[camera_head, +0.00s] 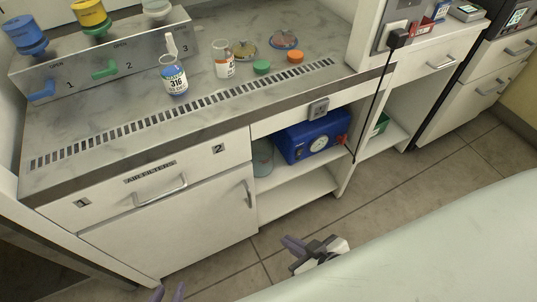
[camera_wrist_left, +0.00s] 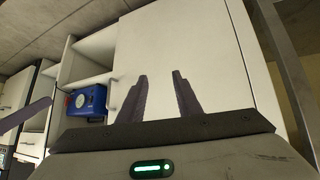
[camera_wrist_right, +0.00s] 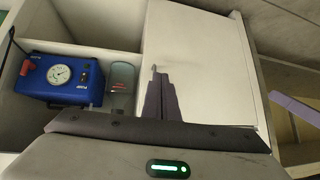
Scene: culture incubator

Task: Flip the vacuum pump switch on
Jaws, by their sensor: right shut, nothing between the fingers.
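The blue vacuum pump (camera_head: 303,142) stands on the open shelf under the counter, its round gauge facing out. It also shows in the left wrist view (camera_wrist_left: 88,101) and, larger, in the right wrist view (camera_wrist_right: 75,88). A red part (camera_head: 343,140) sticks out at its right side in the head view; I cannot tell whether it is the switch. My right gripper (camera_head: 287,240) is shut and empty, in front of the cabinet and apart from the pump. My left gripper (camera_head: 168,292) is at the bottom edge of the head view; its fingers are apart and empty in the left wrist view (camera_wrist_left: 159,78).
A glass jar (camera_wrist_right: 122,78) stands beside the pump. A grey socket-like box (camera_head: 318,108) is above it, and a black cable (camera_head: 378,95) hangs to its right. A cabinet door (camera_head: 180,225) closes the left side. Bottles and dishes stand on the counter (camera_head: 120,125).

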